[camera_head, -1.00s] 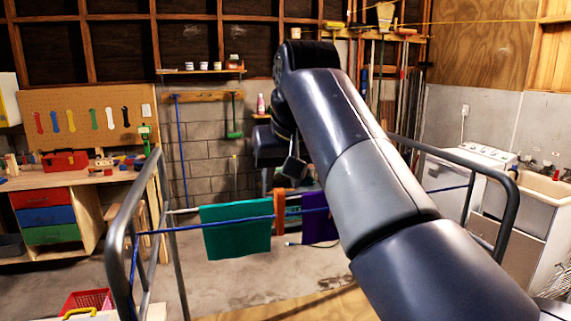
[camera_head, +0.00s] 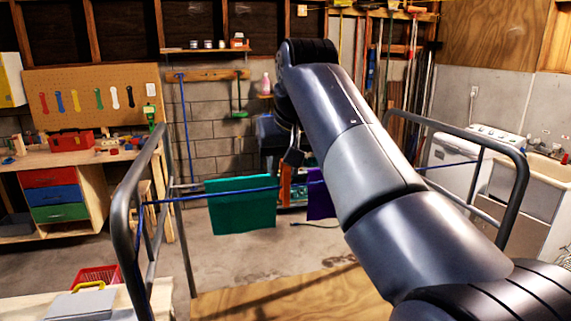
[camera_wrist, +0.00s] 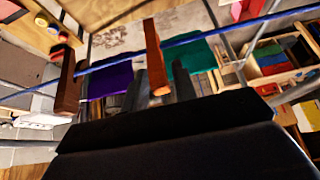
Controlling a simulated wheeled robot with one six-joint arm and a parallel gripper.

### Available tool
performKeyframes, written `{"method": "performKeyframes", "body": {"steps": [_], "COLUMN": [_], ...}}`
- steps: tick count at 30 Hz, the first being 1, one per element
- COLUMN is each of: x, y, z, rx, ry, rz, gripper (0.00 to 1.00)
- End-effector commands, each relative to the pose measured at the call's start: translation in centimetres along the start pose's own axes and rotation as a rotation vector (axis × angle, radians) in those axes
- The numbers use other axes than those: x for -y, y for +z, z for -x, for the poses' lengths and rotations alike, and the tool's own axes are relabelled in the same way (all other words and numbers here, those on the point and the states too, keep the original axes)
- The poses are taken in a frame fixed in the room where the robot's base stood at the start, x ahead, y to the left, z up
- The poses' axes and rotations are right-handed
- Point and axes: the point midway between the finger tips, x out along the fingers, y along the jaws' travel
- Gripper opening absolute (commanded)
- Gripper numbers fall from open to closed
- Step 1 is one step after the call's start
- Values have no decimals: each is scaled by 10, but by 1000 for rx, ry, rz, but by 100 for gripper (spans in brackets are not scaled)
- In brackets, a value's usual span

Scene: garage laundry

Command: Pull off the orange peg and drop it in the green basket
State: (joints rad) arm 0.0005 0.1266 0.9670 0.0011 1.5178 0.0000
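In the wrist view, an orange-brown peg (camera_wrist: 154,52) crosses the blue line (camera_wrist: 215,33) between a purple cloth and a green cloth. My gripper (camera_wrist: 160,92) has its dark fingers apart, one on each side of the peg's lower end. Whether they touch it I cannot tell. A second brown-orange piece (camera_wrist: 68,88) stands across the line further left. In the head view my gripper (camera_head: 293,156) is small and dark near an orange strip (camera_head: 285,184), partly hidden by my arm. I see no green basket in either view.
Green cloth (camera_head: 242,206) and purple cloth (camera_head: 320,200) hang beyond the grey rail (camera_head: 128,205). A red basket (camera_head: 95,277) and a grey box with a yellow handle (camera_head: 82,303) are at lower left. A workbench (camera_head: 88,158) stands left, a sink (camera_head: 535,188) right.

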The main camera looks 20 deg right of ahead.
Motion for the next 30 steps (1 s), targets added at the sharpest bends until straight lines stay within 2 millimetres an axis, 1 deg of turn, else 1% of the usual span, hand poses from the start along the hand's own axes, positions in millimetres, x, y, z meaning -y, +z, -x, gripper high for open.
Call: {"method": "performKeyframes", "body": {"steps": [1, 2, 9, 16, 27, 30], "x": [0, 0, 0, 0, 0, 0], "y": [0, 0, 0, -1, -12, -14], "z": [0, 0, 0, 2, 20, 22], "rx": [0, 0, 0, -1, -3, -5], "ry": [0, 0, 0, 0, 0, 0], "rz": [0, 0, 0, 0, 0, 0], "gripper": [22, 20, 0, 0, 0, 0]}}
